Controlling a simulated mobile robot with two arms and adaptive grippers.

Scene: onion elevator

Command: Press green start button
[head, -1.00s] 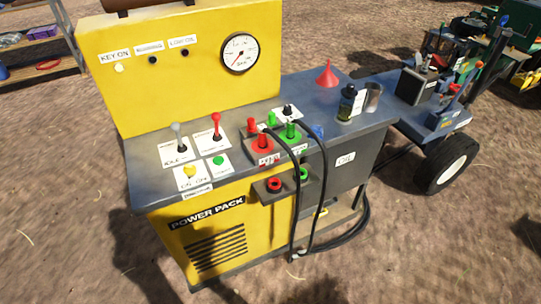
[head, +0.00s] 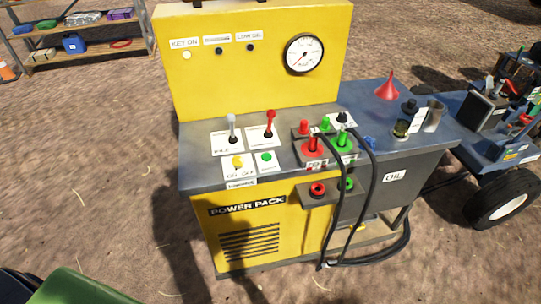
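The green start button (head: 266,157) is a small round button on a white label on the grey top of the yellow power pack (head: 285,235). It sits just right of a yellow switch (head: 238,161) labelled ON OFF. Behind the two are a grey-knobbed lever (head: 232,128) and a red-knobbed lever (head: 270,124). Neither of my grippers shows in the head view. Nothing covers the green button.
Red and green couplings with black hoses (head: 363,200) stand right of the button. A red funnel (head: 387,88) and bottles are farther right. A shelf (head: 85,45) stands back left; a green object (head: 75,288) is at the lower left. Open dirt lies in front.

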